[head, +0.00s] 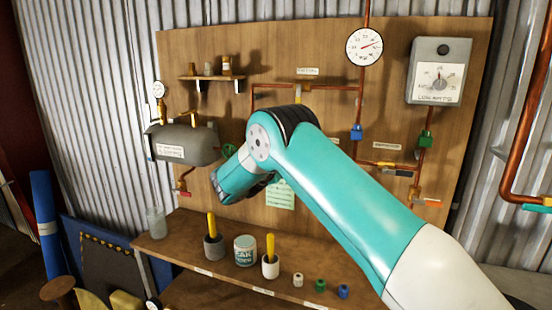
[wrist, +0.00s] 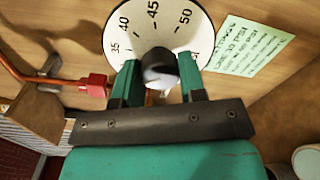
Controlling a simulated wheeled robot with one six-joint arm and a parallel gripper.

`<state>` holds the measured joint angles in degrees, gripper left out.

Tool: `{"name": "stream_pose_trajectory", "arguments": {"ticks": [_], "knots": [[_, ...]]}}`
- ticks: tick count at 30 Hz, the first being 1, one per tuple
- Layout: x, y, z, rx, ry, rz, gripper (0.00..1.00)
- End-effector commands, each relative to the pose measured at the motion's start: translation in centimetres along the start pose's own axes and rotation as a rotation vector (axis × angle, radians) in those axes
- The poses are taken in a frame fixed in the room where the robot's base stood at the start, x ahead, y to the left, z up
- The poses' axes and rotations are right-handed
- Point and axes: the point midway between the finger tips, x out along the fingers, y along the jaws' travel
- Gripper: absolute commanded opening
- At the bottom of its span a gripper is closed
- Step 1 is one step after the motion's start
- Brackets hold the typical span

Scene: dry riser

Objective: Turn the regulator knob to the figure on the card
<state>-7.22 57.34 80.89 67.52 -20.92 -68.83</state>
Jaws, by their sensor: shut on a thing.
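In the wrist view the regulator knob (wrist: 158,66) is a dark, round-ended grip in the middle of a white round dial (wrist: 195,45). The dial shows the figures 35, 40, 45 and 50; its lower part is hidden. My gripper (wrist: 157,78) is shut on the knob, with one green finger on each side. No pointer mark on the knob can be made out. The pale green card (wrist: 240,45) is on the board right of the dial; its small writing is hard to read. The card also shows in the head view (head: 280,197), where my arm hides the knob.
A shelf (head: 190,258) below the board holds pots, a tin (head: 245,250) and small caps. A grey tank (head: 185,146) is left of my wrist. Copper pipes with valves and a round gauge (head: 364,46) are on the right. A red fitting (wrist: 95,85) lies close left of my gripper.

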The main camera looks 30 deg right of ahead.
Motion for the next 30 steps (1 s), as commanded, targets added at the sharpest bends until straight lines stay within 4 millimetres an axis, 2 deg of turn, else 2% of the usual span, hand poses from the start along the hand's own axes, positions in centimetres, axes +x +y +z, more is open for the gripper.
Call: {"name": "stream_pose_trajectory", "arguments": {"ticks": [9, 21, 22, 25, 30], "knots": [[-0.07, 0.01, -0.15, -0.075, 0.002, 0.001, 0.14], [-0.07, -0.03, -0.17, -0.080, 0.002, 0.000, 0.14], [-0.07, -0.03, -0.17, -0.079, 0.002, 0.000, 0.40], [-0.07, -0.03, -0.15, -0.079, 0.001, 0.000, 0.63], [-0.03, -0.03, -0.09, -0.079, 0.000, 0.000, 0.63]]}}
